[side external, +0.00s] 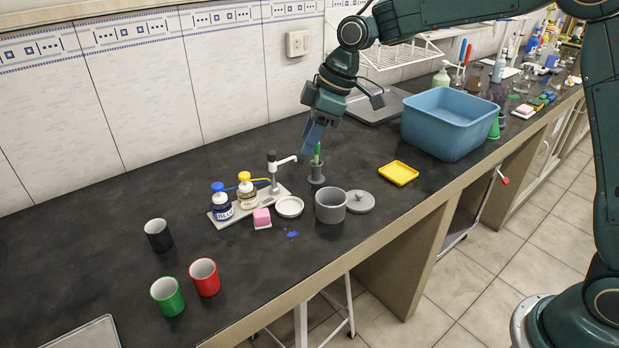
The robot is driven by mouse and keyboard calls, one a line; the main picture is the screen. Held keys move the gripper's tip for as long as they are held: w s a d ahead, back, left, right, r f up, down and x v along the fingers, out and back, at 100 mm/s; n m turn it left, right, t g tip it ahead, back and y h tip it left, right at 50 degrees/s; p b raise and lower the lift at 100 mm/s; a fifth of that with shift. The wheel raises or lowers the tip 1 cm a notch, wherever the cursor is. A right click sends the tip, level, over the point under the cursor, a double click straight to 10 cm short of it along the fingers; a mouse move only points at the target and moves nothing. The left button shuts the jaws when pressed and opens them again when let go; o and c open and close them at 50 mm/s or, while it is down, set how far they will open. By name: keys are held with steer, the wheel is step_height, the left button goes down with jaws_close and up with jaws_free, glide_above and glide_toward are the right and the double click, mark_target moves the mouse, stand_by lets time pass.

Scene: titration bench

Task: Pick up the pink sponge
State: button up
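The pink sponge (262,218) is a small pink block with a paler lower part. It sits on the dark bench at the front edge of the white titration stand (232,211), just left of a small white dish (290,207). My gripper (312,150) points down, above and to the right of the sponge and well apart from it. It is close to a green-topped item (317,154) standing in a small grey holder (317,174). The fingers overlap in this view, so their opening and any contact with the green item cannot be told.
Two bottles, blue-capped (222,205) and yellow-capped (247,192), stand behind the sponge. Black, green and red cups (205,277) stand front left. A blue basin (447,125) is right.

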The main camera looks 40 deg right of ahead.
mark_target(262, 212)
steer(key=w+a+f+n+g, duration=0.1)
steer(key=w+a+f+n, duration=0.1)
steer(key=w+f, duration=0.4)
step_height(262, 212, down, 3)
steer(key=shift+a+r+n+y, duration=0.1)
steer(key=shift+a+n+y, duration=0.3)
steer(key=shift+a, duration=0.5)
steer(key=shift+x, duration=4.25)
steer(key=shift+x, duration=2.6)
steer(key=shift+d, duration=0.2)
steer(key=c, duration=0.8)
